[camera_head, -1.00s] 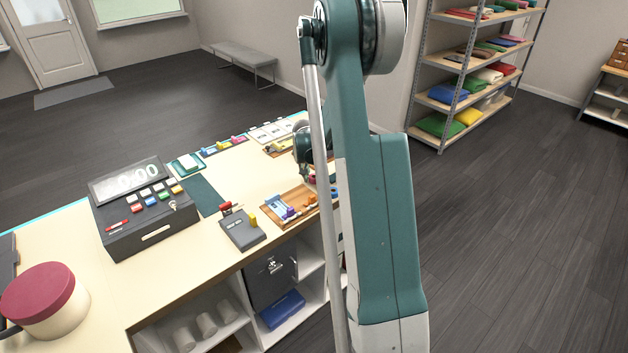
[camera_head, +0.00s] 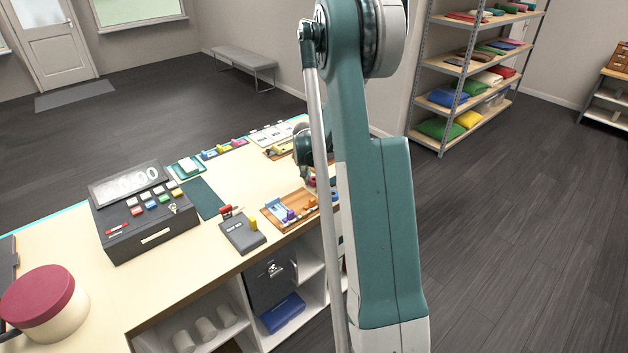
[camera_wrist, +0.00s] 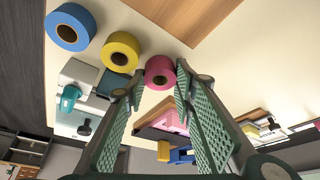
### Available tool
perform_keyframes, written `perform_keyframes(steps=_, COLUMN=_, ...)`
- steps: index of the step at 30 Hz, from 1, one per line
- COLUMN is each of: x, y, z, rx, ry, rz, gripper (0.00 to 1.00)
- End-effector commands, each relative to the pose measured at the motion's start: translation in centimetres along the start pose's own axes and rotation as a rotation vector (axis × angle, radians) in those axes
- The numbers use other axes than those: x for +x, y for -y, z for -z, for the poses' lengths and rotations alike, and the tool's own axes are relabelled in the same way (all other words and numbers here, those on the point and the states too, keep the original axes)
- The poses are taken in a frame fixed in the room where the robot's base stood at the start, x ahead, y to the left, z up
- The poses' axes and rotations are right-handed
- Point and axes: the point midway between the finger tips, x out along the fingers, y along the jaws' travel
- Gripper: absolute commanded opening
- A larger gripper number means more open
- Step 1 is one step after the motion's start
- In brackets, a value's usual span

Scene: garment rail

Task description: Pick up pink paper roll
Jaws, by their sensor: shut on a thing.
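The pink paper roll (camera_wrist: 160,72) shows in the wrist view between the tips of my gripper (camera_wrist: 160,88). The two green-padded fingers are shut on it, one on each side. Its round end with the dark core faces the camera. I cannot tell whether it still touches the counter. In the head view my arm hides most of the gripper and the roll.
A yellow roll (camera_wrist: 121,51) stands close beside the pink one, and a blue roll (camera_wrist: 70,27) is farther left. A wooden board (camera_wrist: 185,18) lies nearby. On the counter (camera_head: 130,290) are a cash register (camera_head: 145,215), a card terminal (camera_head: 242,232) and a wooden tray (camera_head: 290,209).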

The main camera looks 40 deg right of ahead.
Motion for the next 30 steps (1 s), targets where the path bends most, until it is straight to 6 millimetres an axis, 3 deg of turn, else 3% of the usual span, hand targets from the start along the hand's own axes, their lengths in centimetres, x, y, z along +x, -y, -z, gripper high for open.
perform_keyframes(steps=8, x=-2.1, y=0.0, z=0.8, rx=0.0, ry=0.0, rz=0.0, gripper=0.17)
perform_keyframes(steps=21, x=-7.5, y=0.0, z=3.1, rx=0.0, ry=0.0, rz=0.0, gripper=0.17)
perform_keyframes(steps=30, x=-9.0, y=0.0, z=3.7, rx=0.0, ry=0.0, rz=0.0, gripper=0.17)
